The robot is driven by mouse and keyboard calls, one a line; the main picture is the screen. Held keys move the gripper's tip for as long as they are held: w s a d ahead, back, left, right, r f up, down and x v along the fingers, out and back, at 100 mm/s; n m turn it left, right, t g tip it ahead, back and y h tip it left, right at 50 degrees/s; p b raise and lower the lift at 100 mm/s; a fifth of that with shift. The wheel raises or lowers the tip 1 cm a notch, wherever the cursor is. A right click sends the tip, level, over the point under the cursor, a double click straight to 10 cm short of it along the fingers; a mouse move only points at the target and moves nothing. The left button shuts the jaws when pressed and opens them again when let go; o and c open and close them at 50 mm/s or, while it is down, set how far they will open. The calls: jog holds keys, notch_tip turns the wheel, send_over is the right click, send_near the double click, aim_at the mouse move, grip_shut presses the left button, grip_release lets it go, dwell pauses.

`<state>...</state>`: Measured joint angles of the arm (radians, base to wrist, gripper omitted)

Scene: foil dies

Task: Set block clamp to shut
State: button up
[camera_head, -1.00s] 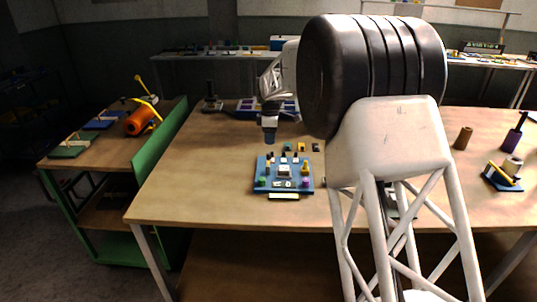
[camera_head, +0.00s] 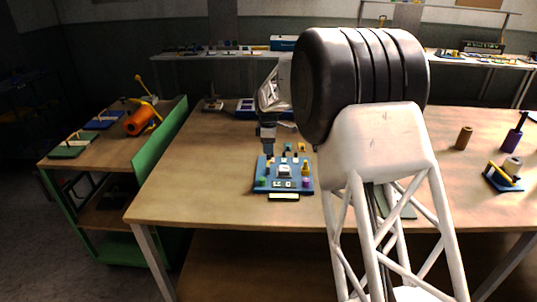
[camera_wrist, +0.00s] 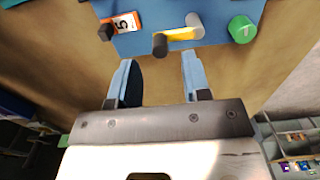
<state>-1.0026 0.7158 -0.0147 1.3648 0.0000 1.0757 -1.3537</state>
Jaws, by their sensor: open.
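A blue board (camera_head: 262,187) with several small fittings lies on the table, mid-left. A pale block (camera_head: 284,171) sits near its middle. A yellow part (camera_head: 305,169) stands at its right. I cannot tell which fitting is the block clamp. In the wrist view, the board's edge (camera_wrist: 140,42) shows at the top, with a yellow bar (camera_wrist: 180,34) between a grey and a dark round piece, and a green cylinder (camera_wrist: 242,29) to the right. My gripper (camera_wrist: 158,76) is open and empty, its fingertips just short of these fittings in the picture. In the head view, my gripper (camera_head: 267,149) is over the board's far left edge.
An orange label marked 5 (camera_wrist: 124,22) sits on the board beside a dark knob (camera_wrist: 105,31). On the table's right stand a brown cylinder (camera_head: 463,138) and a blue-based fixture (camera_head: 503,182). The table's front left (camera_head: 190,195) is clear.

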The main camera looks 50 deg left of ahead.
aim_at(268, 164)
jog(key=shift+f, duration=1.85)
grip_shut()
